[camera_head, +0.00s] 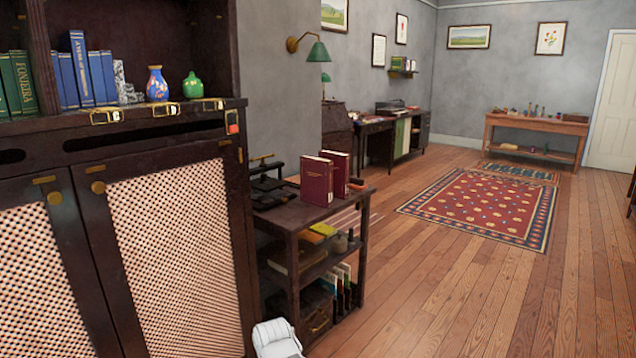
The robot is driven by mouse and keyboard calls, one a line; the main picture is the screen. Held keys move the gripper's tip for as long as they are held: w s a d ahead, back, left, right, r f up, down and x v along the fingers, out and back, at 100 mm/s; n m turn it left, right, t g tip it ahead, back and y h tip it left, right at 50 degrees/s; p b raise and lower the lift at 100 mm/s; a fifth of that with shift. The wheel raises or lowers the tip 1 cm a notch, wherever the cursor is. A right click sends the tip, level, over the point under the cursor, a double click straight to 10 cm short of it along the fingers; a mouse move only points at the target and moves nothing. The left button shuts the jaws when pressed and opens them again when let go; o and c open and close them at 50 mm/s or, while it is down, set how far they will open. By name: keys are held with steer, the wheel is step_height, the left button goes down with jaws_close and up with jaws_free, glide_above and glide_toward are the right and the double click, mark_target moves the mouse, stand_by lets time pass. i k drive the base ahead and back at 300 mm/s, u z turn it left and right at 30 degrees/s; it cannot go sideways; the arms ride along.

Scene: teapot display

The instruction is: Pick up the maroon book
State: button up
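Two maroon books stand upright on top of the small dark wooden shelf table (350,199). The nearer maroon book (316,180) shows its front cover and gold lettering. The other maroon book (343,168) stands just behind it to the right and is partly hidden. I cannot tell whether the two touch. A white rounded part at the bottom edge looks like part of my own arm, in front of the table and low. My gripper's fingers do not show.
A tall dark cabinet (60,165) with lattice doors fills the left side. Dark items (268,190) lie left of the maroon books. Lower shelves hold a yellow book (323,229) and other things. Open wooden floor (450,290) lies to the right, with a red rug (485,205) beyond.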

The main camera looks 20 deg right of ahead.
mark_target(316, 173)
steer(key=i, duration=0.9)
steer(key=u, duration=0.05)
